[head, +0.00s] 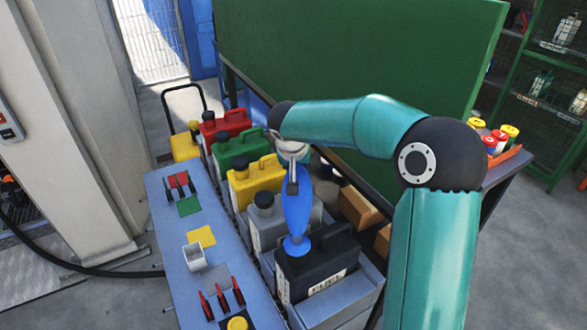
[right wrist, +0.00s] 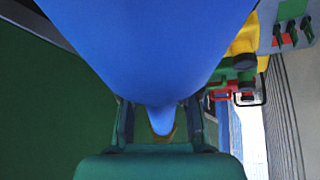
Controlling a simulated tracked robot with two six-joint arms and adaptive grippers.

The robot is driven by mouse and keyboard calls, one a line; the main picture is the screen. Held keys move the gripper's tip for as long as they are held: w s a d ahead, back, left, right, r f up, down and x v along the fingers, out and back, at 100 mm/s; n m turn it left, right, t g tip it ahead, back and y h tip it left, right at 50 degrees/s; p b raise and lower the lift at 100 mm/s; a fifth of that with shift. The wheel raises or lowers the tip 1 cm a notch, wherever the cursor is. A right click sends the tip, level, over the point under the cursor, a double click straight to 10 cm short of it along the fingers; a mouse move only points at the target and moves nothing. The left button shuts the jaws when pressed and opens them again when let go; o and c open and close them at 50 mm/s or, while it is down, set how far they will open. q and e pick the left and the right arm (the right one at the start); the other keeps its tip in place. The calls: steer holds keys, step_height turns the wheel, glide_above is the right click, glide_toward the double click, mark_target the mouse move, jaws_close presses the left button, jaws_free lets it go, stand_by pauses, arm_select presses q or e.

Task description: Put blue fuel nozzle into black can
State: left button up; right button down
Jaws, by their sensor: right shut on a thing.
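My right gripper (head: 291,180), reaching in from the right, is shut on the blue fuel nozzle (head: 298,208). The nozzle hangs nearly upright, with its wide body below the fingers. Its blue lower end meets the top of the black can (head: 322,262), marked FUEL, at the can's left side. The can's opening is hidden, and I cannot tell how far the nozzle's tip is in. In the right wrist view the nozzle (right wrist: 150,45) fills the upper middle, with the gripper's fingers (right wrist: 162,125) around its narrow part. My left gripper is not in view.
Grey (head: 262,215), yellow (head: 255,180), green (head: 238,150) and red (head: 226,124) cans stand in a row behind the black can. A blue-grey bench (head: 185,265) with switches runs along the left. A large green panel (head: 360,50) stands behind.

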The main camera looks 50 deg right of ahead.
steer(key=shift+f+b, duration=0.3)
steer(key=shift+f, duration=0.05)
steer(key=c, duration=0.8)
jaws_free()
steer(key=shift+o, duration=0.2)
steer(key=shift+f, duration=0.1)
steer(key=v, duration=1.2)
